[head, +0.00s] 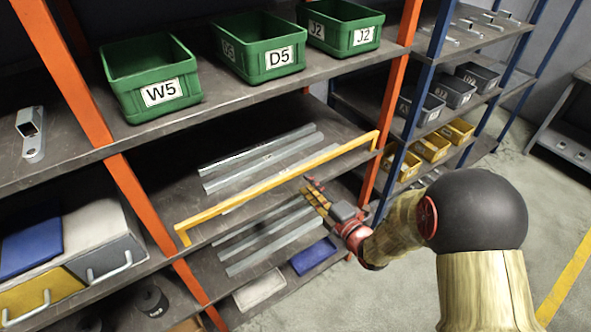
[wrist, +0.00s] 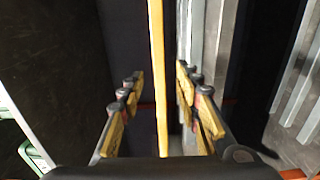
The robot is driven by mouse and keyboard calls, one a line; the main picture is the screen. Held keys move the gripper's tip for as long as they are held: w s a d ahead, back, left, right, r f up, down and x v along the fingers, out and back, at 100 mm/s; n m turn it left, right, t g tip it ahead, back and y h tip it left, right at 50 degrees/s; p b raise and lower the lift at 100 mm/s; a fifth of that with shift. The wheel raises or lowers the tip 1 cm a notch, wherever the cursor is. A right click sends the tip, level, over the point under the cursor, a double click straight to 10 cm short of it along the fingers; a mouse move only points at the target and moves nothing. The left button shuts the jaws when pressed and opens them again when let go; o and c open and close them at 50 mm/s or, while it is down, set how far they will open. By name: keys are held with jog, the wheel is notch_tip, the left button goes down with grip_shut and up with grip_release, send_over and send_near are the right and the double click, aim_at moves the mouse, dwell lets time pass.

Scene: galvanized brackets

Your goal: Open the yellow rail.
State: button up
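The yellow rail (head: 275,183) is a long bar across the front of a middle shelf, with bent ends at the left and right uprights. In the wrist view the rail (wrist: 158,75) runs lengthwise between the two fingers of my gripper (wrist: 158,98). Both fingers stand apart from the rail, with a gap on each side. In the head view my gripper (head: 316,197) is just below the rail, right of its middle. The gripper is open and holds nothing.
Grey metal bars (head: 258,158) lie on the shelf behind the rail, and more bars (head: 265,236) lie on the shelf below. Green bins (head: 150,75) stand on the shelf above. Orange uprights (head: 395,80) flank the rail. Open floor (head: 400,285) lies in front.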

aim_at(297, 174)
jog(key=x, duration=0.7)
jog(key=shift+w+a+b, duration=0.2)
jog(key=shift+a+b, duration=0.15)
jog(key=shift+b, duration=0.05)
jog(key=shift+c, duration=1.4)
grip_shut()
